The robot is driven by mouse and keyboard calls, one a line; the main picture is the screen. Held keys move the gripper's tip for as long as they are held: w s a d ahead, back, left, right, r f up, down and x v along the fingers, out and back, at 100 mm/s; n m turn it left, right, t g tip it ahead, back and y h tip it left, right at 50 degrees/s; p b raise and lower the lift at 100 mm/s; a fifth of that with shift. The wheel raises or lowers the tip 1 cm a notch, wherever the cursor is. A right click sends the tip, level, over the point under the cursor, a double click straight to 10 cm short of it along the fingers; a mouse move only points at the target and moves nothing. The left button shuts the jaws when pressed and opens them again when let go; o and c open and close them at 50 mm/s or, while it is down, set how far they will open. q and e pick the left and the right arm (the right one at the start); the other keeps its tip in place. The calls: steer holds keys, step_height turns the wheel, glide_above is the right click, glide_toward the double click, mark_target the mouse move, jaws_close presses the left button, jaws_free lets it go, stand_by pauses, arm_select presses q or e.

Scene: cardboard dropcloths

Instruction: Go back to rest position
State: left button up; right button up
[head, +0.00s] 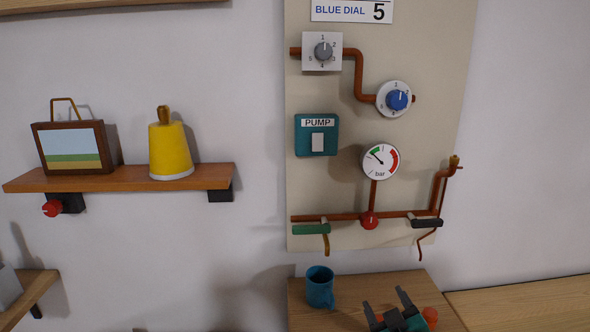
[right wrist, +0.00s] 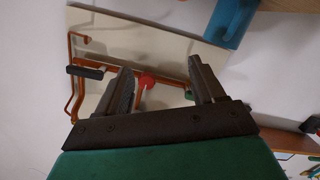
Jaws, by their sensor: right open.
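My right gripper (head: 386,307) is at the bottom of the head view, in front of the small wooden table and to the right of the blue mug (head: 320,287). Its two dark fingers are apart with nothing between them. In the right wrist view the same gripper (right wrist: 165,85) is open and empty, pointing toward the panel. My left gripper is not seen in the head view.
A beige panel (head: 338,180) carries copper pipes, a grey dial (head: 323,51), a blue dial (head: 397,99), a pump switch (head: 317,141) and a gauge (head: 380,161). A wooden shelf (head: 205,177) at left holds a picture and a yellow bell-shaped object (head: 168,150).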

steer(key=s+f+m+g, duration=0.1)
steer(key=s+f, duration=0.3)
steer(key=s, duration=0.4)
steer(key=s+a+f+m+g+y, duration=0.1)
steer(key=s+f+g, duration=0.1)
steer(key=s+f, duration=0.3)
steer(key=s+a+f+g, duration=0.1)
steer(key=s+f, duration=0.3)
steer(key=s, duration=0.7)
steer(key=shift+s+a+f+m+g+y, duration=0.25)
steer(key=shift+m+g+y, duration=0.15)
steer(key=shift+g, duration=0.4)
